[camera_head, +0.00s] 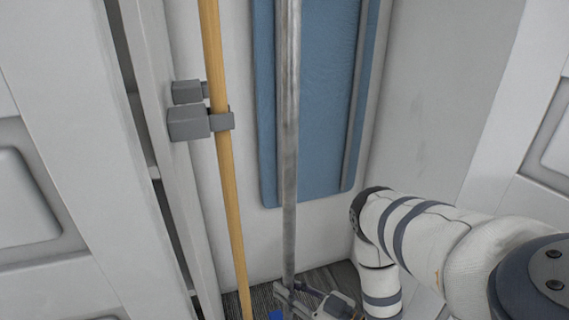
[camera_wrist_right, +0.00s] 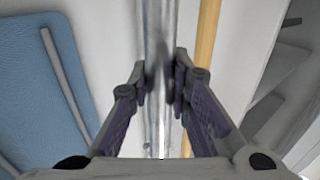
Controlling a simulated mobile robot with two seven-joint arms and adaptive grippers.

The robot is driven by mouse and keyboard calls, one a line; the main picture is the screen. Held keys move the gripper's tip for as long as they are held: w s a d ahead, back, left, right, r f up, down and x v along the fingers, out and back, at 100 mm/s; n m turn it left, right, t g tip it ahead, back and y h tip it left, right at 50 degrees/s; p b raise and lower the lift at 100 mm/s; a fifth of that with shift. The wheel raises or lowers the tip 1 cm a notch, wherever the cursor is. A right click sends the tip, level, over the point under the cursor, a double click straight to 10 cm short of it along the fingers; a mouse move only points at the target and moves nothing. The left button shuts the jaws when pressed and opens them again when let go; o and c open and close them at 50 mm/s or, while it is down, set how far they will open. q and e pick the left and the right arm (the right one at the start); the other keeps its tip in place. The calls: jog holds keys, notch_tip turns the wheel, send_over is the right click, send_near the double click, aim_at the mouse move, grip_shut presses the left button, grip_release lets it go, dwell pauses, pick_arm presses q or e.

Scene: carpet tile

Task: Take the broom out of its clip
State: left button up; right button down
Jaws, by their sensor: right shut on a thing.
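A grey metal pole (camera_head: 289,130) stands nearly upright in the middle of the head view; its lower end is out of sight. My right gripper (camera_head: 290,298) is shut on this pole low down, and the wrist view shows the pole (camera_wrist_right: 160,30) between its two fingers (camera_wrist_right: 160,85). A wooden pole (camera_head: 222,150) stands to the left, slightly tilted, held in a grey clip (camera_head: 190,123) on the left wall. No broom head shows clearly, so I cannot tell which pole is the broom's handle. My left gripper is not in view.
A blue padded board (camera_head: 325,110) stands behind the metal pole, against the back wall. A second grey block (camera_head: 187,92) sits just above the clip. White panels close in on both sides. Dark grey striped floor (camera_head: 335,275) shows at the bottom.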

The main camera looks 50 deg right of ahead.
jog(key=s+a+p, duration=0.2)
jog(key=s+a, duration=0.1)
jog(key=s, duration=0.2)
jog(key=shift+s+a+p, duration=0.15)
jog(key=shift+s+p, duration=0.05)
jog(key=shift+p, duration=0.15)
